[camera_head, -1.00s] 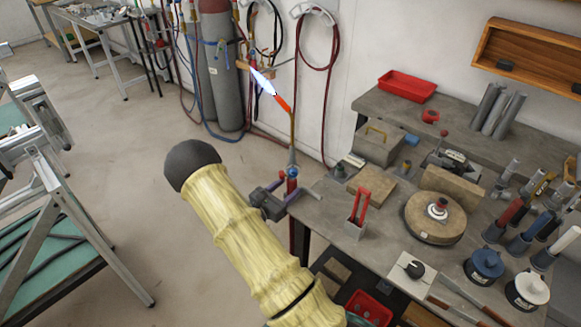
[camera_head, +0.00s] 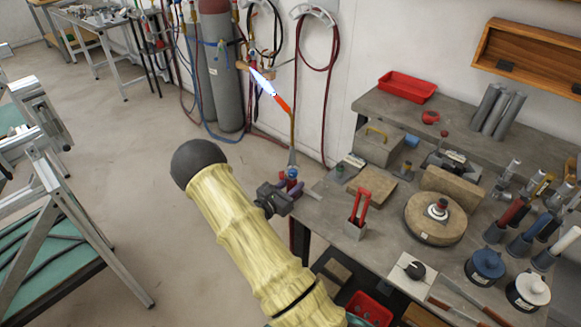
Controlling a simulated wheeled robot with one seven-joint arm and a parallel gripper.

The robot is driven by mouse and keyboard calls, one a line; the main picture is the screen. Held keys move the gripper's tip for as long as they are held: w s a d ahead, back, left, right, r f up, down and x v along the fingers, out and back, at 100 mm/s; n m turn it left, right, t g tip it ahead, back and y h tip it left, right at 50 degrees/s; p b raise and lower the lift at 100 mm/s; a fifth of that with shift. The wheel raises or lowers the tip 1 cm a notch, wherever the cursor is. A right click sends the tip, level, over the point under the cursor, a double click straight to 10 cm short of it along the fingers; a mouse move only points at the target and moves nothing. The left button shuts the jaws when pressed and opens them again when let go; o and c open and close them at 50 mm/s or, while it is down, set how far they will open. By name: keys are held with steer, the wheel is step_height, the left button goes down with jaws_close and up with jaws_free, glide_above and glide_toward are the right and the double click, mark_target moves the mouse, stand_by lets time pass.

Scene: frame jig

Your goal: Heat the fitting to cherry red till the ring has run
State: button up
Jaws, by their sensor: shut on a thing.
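The lit torch (camera_head: 291,142) stands upright at the left edge of the bench, with an orange tip and a blue-white flame (camera_head: 262,80) pointing up and left, away from the bench work. My gripper (camera_head: 285,200) is shut at the torch's lower body, below its red and blue valves; the jaws hide the grip. A small fitting (camera_head: 440,206) stands on the round brown turntable (camera_head: 420,224), right of my gripper and well apart from the flame. It has a pale base and a dark reddish top. The ring is too small to make out.
A tan brick (camera_head: 452,187) stands behind the fitting. A holder with red handles (camera_head: 359,212) stands between my gripper and the turntable. Lidded pots (camera_head: 485,266) and tubes crowd the right. Gas cylinders (camera_head: 217,75) and hoses are behind the flame.

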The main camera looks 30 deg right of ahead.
mark_target(289, 166)
steer(key=shift+r, duration=0.1)
steer(key=shift+r+p, duration=3.15)
steer(key=shift+r, duration=1.05)
steer(key=v, duration=0.8)
steer(key=shift+p, duration=0.45)
